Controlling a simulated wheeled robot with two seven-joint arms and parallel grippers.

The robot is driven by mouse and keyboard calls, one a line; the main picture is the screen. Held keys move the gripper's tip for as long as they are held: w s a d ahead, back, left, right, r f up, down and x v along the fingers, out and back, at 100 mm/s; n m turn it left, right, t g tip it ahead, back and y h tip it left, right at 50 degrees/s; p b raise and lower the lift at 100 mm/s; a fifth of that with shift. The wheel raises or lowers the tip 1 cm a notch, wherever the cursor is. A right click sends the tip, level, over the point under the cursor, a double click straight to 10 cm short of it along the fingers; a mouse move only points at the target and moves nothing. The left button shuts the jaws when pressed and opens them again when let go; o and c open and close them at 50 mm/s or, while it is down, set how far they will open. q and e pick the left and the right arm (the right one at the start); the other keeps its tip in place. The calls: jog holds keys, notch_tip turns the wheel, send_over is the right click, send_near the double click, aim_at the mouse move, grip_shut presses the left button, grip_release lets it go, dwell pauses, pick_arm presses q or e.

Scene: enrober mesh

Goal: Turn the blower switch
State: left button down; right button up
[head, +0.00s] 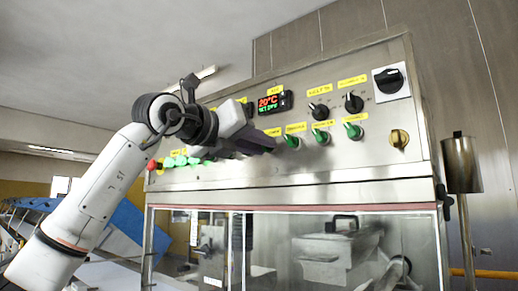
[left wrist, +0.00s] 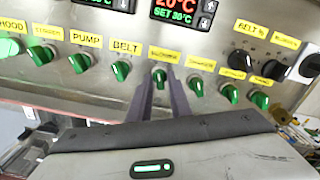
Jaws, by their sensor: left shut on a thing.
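The control panel (head: 232,170) carries a row of green knobs under yellow labels. My left gripper (head: 268,143) reaches the panel from the left, and in the head view it hides the knob at its tips. In the left wrist view the gripper (left wrist: 160,84) has its two dark fingers on either side of a green knob (left wrist: 159,74), shut on it. The knob's pointer looks about upright. My right gripper is in neither view.
Neighbouring green knobs (left wrist: 121,70) (left wrist: 196,87) sit close on both sides. Black knobs (head: 354,103), a black rotary switch (head: 389,81) and a red 20°C display (head: 270,103) are above. A clear-windowed cabinet (head: 300,222) lies below. A metal cylinder (head: 461,165) stands at right.

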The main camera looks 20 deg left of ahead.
pick_arm(q)
jog(key=shift+n, duration=0.8)
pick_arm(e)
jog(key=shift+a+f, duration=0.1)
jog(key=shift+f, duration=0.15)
pick_arm(q)
jog(key=shift+r, duration=0.1)
jog(key=c, duration=1.8)
grip_release()
jog(key=shift+c, duration=0.2)
